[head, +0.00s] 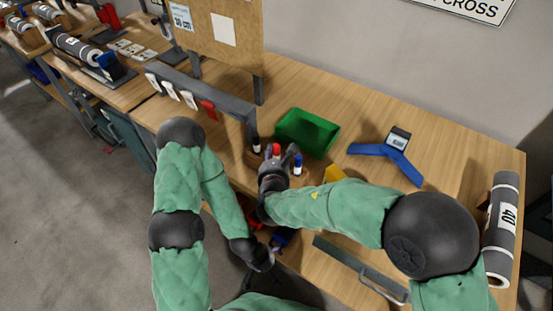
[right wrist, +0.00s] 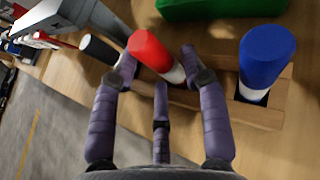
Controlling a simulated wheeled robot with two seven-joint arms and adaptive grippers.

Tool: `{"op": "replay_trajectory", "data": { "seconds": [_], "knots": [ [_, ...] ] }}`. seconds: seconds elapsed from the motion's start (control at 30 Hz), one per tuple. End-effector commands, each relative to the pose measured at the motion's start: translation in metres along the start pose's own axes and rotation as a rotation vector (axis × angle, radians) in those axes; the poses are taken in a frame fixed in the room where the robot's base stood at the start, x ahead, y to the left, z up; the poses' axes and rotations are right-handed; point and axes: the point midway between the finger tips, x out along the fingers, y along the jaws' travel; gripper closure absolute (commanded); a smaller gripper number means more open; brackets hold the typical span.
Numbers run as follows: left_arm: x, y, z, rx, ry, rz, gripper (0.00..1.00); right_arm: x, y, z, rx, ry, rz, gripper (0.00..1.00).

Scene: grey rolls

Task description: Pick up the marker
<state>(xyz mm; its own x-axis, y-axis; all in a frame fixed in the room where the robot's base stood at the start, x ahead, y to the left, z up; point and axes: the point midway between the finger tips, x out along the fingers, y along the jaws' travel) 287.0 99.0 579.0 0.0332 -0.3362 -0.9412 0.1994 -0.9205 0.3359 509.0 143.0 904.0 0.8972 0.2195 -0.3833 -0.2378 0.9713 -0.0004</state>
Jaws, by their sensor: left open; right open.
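Several capped markers stand in a wooden block (right wrist: 235,112) on the table. The red marker (head: 276,149) is between the open fingers of my right gripper (head: 281,156). In the right wrist view the red marker (right wrist: 152,50) leans in the picture between the fingertips (right wrist: 158,62); I cannot tell whether they touch it. The blue marker (right wrist: 266,60) stands to its right, also visible in the head view (head: 297,164). The black marker (right wrist: 98,49) is to its left. My left gripper (head: 267,258) is open and empty, low by the table's front edge.
A green bin (head: 307,132) sits just behind the markers. A blue angled piece (head: 390,155) and a grey roll labelled 40 (head: 501,229) lie right. A grey rail (head: 205,88) with hanging tags stands left. A long-handled grey tool (head: 350,262) lies in front.

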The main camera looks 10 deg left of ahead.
Motion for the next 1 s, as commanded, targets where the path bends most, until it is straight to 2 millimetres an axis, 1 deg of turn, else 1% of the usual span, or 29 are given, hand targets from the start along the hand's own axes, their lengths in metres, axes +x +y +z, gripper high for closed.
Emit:
{"op": "replay_trajectory", "data": {
  "seconds": [0.17, 0.2, 0.27, 0.3, 0.33, 0.63, 0.73, 0.87, 1.0],
  "knots": [
    [-0.001, 0.000, 0.000, 0.000, 0.000, 0.000, 0.00, 0.000, 0.000, 0.001, 0.000, 0.000, 0.000, 0.55],
    [-0.001, 0.000, 0.000, 0.000, 0.000, 0.000, 0.00, 0.000, 0.000, 0.001, 0.000, 0.000, 0.000, 0.61],
    [-0.001, 0.000, 0.000, 0.000, 0.000, 0.000, 0.00, 0.000, 0.000, 0.001, 0.000, 0.000, 0.000, 0.78],
    [-0.001, 0.000, 0.000, 0.000, 0.000, 0.000, 0.00, 0.000, 0.000, 0.001, 0.000, 0.000, 0.000, 0.89],
    [-0.001, 0.000, 0.000, 0.000, 0.000, 0.000, 0.00, 0.000, 0.000, 0.001, 0.000, 0.000, 0.000, 0.93],
    [-0.001, 0.000, 0.000, 0.000, 0.000, 0.000, 0.00, 0.000, 0.000, 0.001, 0.001, 0.000, 0.000, 0.94],
    [-0.003, 0.001, 0.000, 0.000, 0.000, 0.000, 0.00, -0.002, 0.000, 0.004, 0.001, -0.001, 0.000, 0.94],
    [-0.010, 0.004, 0.000, 0.000, 0.000, 0.000, 0.00, -0.008, 0.000, 0.021, 0.003, -0.002, 0.000, 0.94],
    [-0.022, 0.008, 0.001, 0.000, 0.000, 0.000, 0.00, -0.019, 0.000, 0.047, 0.003, -0.004, 0.000, 0.94]
  ]
}}
